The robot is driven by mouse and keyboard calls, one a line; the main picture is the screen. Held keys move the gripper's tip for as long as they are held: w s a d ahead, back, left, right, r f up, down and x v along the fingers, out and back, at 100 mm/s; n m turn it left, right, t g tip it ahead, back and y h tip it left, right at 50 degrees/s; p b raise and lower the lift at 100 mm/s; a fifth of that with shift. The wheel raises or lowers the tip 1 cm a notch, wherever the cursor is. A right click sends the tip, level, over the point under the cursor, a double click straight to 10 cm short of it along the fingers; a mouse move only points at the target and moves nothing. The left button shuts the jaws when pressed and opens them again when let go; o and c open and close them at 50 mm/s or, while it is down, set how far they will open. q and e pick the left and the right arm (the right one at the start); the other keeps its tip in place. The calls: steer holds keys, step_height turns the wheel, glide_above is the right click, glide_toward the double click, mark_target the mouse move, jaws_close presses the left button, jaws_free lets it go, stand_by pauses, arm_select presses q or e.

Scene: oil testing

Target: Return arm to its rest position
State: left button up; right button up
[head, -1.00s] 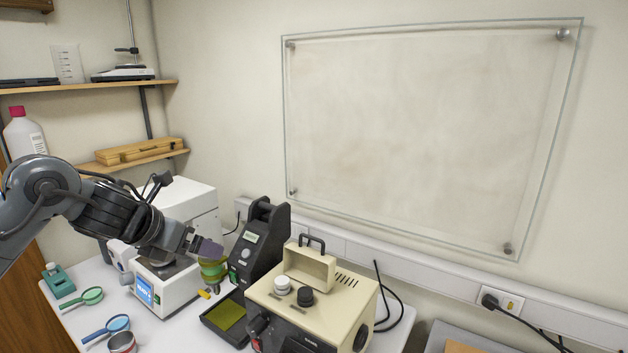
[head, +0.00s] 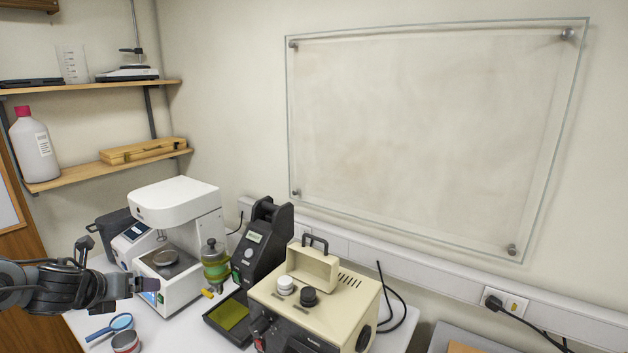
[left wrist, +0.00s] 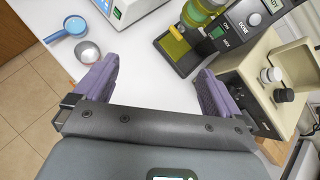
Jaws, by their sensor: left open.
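My left arm reaches in from the left edge in the head view, low at the table's left side. Its gripper (head: 150,284) is in front of the white weighing machine (head: 168,262). In the left wrist view the two purple fingers of my left gripper (left wrist: 155,88) are wide apart with nothing between them. Beyond the fingers are the white table and, further on, the glass vessel of green-yellow oil (left wrist: 203,12). That vessel (head: 214,268) stands upright beside the black device in the head view. My right gripper is not in view.
A black device (head: 262,245) with a tray (head: 228,318) and a beige instrument (head: 320,300) stand to the right. Shelves (head: 100,170) hold a bottle (head: 35,145) and a wooden box.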

arm_select(q)
steer(key=s+d+f+n+y, duration=0.1)
steer(key=s+d+f+n, duration=0.1)
steer(key=s+f+n, duration=0.35)
steer(key=s+d+f+n+y, duration=0.1)
steer(key=s+d+f+n, duration=0.1)
steer(key=f, duration=0.7)
steer(key=s+d+f+n+y, duration=0.1)
steer(key=s+d+f+n, duration=0.2)
steer(key=f, duration=0.4)
steer(key=s+a+f+n+g+y, duration=0.25)
steer(key=s+n, duration=0.45)
steer(key=s, duration=0.7)
steer(key=s+a+f+n+g+y, duration=0.1)
steer(key=s+f+n+g, duration=0.2)
steer(key=s+n, duration=0.85)
steer(key=s+d+f+n+h, duration=0.1)
steer(key=s+d+h, duration=0.1)
steer(key=d, duration=0.5)
steer(key=s+d+f+n+h+p, duration=0.1)
steer(key=s+d+h, duration=0.2)
steer(key=d, duration=0.5)
steer(key=shift+d+f+n+g+h, duration=0.2)
steer(key=shift+n+g+h, duration=0.2)
steer(key=shift+h, duration=0.15)
